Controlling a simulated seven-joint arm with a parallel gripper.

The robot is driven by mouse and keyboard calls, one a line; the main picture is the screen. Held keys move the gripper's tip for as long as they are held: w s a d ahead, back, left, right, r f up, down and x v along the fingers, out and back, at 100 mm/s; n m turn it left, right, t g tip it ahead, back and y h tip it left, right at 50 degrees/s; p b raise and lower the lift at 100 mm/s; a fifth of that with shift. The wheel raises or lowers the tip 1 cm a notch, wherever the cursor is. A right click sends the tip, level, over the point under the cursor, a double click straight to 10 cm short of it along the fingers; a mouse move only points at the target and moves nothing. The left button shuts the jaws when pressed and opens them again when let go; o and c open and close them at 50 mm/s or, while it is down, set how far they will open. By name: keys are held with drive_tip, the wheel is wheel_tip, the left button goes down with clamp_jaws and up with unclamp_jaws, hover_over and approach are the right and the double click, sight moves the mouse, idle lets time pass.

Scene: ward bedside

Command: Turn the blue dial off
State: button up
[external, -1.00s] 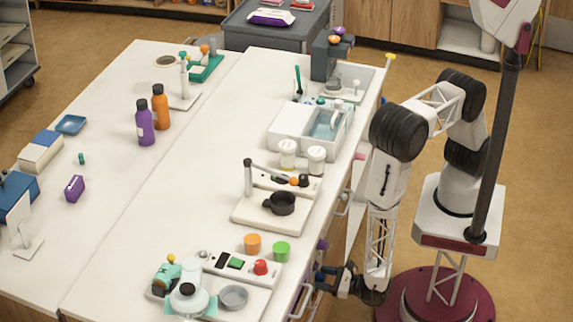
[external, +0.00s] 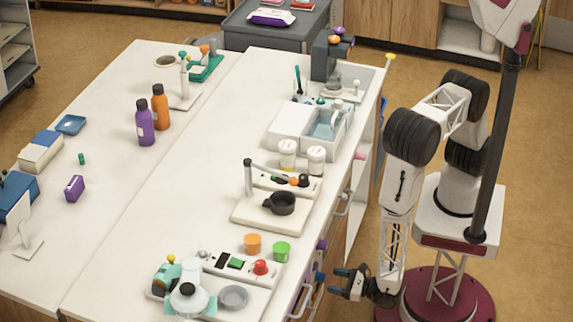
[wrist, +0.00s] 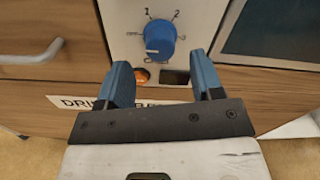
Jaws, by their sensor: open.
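The blue dial (wrist: 162,36) sits on a pale panel in the cabinet front, with 1 and 2 printed above it and partly hidden lettering below. A white mark shows low on its left side; I cannot tell its exact setting. In the external view the dial (external: 319,277) is small on the counter's right side. My gripper (wrist: 160,64) is open and empty, its two blue fingers apart, just below and to either side of the dial in the wrist view.
An orange light (wrist: 142,76) and a dark window (wrist: 175,77) lie under the dial. A drawer handle (wrist: 32,53) projects at the left and a dark panel (wrist: 270,30) is at the right. A purple knob (external: 322,244) is farther along the counter front.

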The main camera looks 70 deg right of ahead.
drive_tip(key=shift+s, duration=1.75)
drive_tip(key=d+r+m+g+h, duration=0.25)
drive_tip(key=r+m+h, duration=0.35)
drive_tip(key=r+m, duration=0.3)
drive_tip(key=d+r+m+g+h, duration=0.25)
drive_tip(key=r+m+h, duration=0.25)
drive_tip(key=r+m, duration=0.35)
drive_tip(key=w+d+r+m+g, duration=0.3)
drive_tip(key=d+r+m+g, duration=0.15)
drive_tip(key=d+r, duration=0.25)
drive_tip(key=w+d+r+m+g, duration=0.3)
drive_tip(key=d+r+m+g, duration=0.1)
drive_tip(key=d+r+g, duration=0.25)
drive_tip(key=s+d+r+m+y, duration=0.4)
drive_tip(key=d+r, duration=0.6)
drive_tip(key=d, duration=0.4)
drive_tip(key=s+d+r+m+y, duration=0.4)
drive_tip(key=d+r+m+y, duration=0.3)
drive_tip(key=d, duration=0.7)
wheel_tip(320, 180, up, 3)
drive_tip(key=shift+m+t, duration=0.3)
drive_tip(key=shift+m, duration=0.8)
